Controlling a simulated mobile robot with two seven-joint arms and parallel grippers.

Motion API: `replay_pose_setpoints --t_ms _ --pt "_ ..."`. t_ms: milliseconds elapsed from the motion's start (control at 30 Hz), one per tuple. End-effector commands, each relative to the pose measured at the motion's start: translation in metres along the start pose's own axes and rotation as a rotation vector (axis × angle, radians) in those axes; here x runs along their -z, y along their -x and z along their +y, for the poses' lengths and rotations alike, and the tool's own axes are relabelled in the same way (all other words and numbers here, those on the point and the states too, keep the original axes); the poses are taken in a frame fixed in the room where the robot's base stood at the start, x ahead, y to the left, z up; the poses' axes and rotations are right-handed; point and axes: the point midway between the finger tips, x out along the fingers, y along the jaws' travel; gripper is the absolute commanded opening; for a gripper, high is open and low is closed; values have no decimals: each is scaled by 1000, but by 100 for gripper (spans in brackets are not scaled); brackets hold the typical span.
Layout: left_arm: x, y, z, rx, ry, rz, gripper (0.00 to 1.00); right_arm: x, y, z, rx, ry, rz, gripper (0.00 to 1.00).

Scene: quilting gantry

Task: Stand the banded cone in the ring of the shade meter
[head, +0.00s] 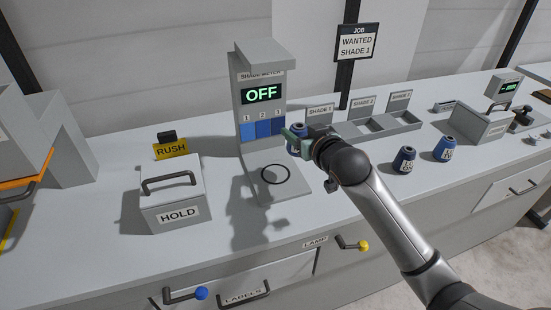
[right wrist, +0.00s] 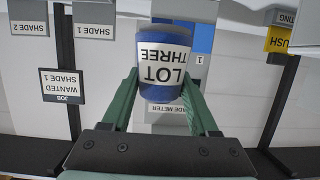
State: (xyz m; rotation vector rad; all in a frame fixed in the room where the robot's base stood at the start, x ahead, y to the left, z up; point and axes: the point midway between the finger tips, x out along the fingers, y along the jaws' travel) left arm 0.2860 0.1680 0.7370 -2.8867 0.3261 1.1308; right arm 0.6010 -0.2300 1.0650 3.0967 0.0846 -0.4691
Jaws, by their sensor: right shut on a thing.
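The shade meter (head: 245,110) is a grey upright stand with a green OFF display and blue swatches numbered 1 to 3. Its dark ring (head: 262,175) lies on the base plate and is empty. My right gripper (head: 296,136) is shut on a blue cone (right wrist: 165,62) with a white label reading LOT THREE. It holds the cone in the air, up and to the right of the ring, near the swatches. In the head view the cone (head: 296,147) is partly hidden by the fingers. My left gripper is not in view.
Two more blue labelled cones stand at the right, one nearer (head: 403,162) and one farther (head: 444,150). A grey tray (head: 375,131) with shade signs stands behind. A HOLD box (head: 172,195) stands left of the meter. A JOB sign (head: 356,43) reads WANTED SHADE 1.

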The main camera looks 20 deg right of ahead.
Motion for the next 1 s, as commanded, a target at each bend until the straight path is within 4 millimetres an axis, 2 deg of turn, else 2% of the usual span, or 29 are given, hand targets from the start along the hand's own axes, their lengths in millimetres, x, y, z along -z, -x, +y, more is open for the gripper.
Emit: replay_pose_setpoints --t_ms 33,100,200,533,700,1000 --pt "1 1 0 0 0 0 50 -2 -9 -12 4 -2 -1 0" --pt "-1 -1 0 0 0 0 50 -18 -19 -20 2 -2 -3 0" --pt "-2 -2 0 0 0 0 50 -31 -32 -30 0 -2 -2 0" --pt "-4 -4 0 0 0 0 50 -53 -52 -49 2 0 0 0" --pt "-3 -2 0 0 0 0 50 -76 -58 -47 0 0 -1 0" --pt "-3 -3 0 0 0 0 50 -80 -59 -47 -1 1 1 0"
